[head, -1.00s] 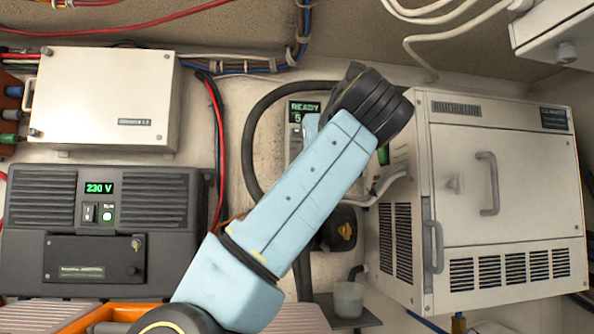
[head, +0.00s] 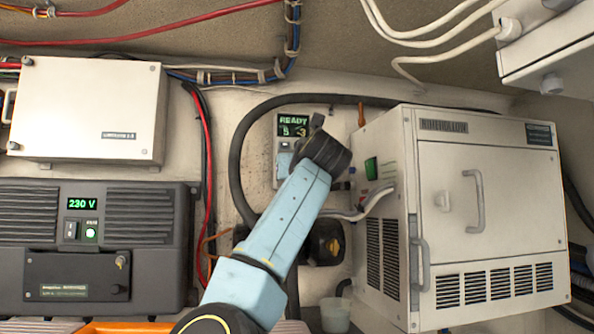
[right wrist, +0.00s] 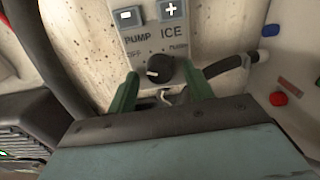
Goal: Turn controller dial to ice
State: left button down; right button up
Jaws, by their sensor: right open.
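The controller (head: 284,150) is a pale wall panel with a lit green READY display (head: 293,124) in the head view. Its black dial (right wrist: 160,69) shows close up in the right wrist view, below minus and plus buttons. PUMP and ICE are printed above the dial, with OFF at its upper left. The dial's white mark points left. My right gripper (right wrist: 161,75) is open, with one green finger on each side of the dial. I cannot tell whether the fingers touch it. In the head view my right wrist (head: 322,150) hides the dial. My left gripper is not in view.
A white cabinet (head: 487,195) with a door handle stands to the right of the controller. A dark unit reading 230 V (head: 105,245) and a white box (head: 88,105) are at the left. A thick black hose (head: 236,150) loops beside the controller.

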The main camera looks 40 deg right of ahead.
jog(key=c, duration=1)
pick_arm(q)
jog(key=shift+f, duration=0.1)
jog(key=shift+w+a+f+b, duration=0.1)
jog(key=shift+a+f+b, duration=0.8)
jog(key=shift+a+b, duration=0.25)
pick_arm(e)
jog(key=m, duration=1.7)
jog(key=shift+a+r+m, duration=0.15)
jog(key=shift+m, duration=0.15)
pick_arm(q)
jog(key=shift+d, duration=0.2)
